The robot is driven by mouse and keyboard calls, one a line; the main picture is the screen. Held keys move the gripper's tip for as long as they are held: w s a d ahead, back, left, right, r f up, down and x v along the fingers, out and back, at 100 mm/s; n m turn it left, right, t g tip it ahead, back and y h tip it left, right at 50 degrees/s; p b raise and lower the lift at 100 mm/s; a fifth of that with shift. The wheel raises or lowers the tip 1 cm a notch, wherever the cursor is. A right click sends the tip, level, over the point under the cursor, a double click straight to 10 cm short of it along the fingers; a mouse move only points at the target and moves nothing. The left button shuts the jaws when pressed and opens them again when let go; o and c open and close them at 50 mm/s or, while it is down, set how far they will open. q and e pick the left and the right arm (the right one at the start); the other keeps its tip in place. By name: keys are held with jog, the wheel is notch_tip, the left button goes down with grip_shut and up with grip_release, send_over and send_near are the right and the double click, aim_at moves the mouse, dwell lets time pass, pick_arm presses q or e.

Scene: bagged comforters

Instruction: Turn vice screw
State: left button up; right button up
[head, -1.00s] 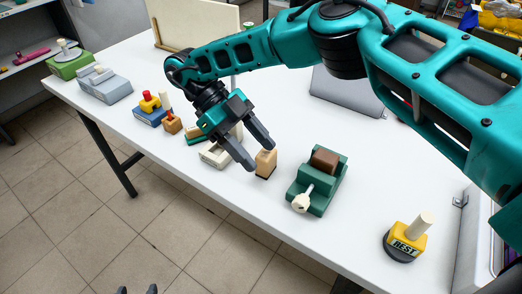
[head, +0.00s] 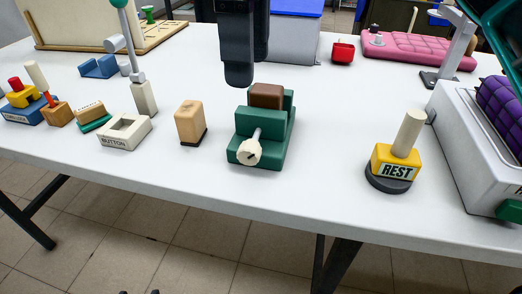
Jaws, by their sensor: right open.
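The green vice (head: 272,140) stands near the table's front edge, with a brown block (head: 266,96) between its jaws. Its screw has a pale round knob (head: 249,152) on a light shaft, facing the front. My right gripper (head: 246,76) hangs from the top edge, fingers pointing down, just above and behind the vice. Its near finger partly hides the other; it is open, holds nothing and appears apart from the vice. Two small dark tips of my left gripper (head: 139,291) show apart at the bottom edge; the rest of it is out of view.
A wooden block (head: 190,122) stands left of the vice, beside a white "BUTTON" base (head: 124,133). A yellow "REST" block with a peg (head: 396,162) stands on the right. A grey case (head: 455,130) is at far right. The white table (head: 320,150) is clear between vice and REST block.

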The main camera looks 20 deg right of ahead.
aim_at(250, 143)
notch_tip(250, 143, down, 11)
jog(key=b, duration=0.3)
jog(key=shift+f, duration=0.35)
pick_arm(q)
jog(key=shift+w+d+f, duration=0.1)
jog(key=shift+d+f, duration=0.5)
jog(key=shift+f, duration=0.1)
pick_arm(e)
jog(key=shift+f, duration=0.45)
pick_arm(q)
jog(key=shift+a+f, duration=0.15)
jog(key=shift+a, duration=0.05)
pick_arm(e)
jog(key=c, duration=1.1)
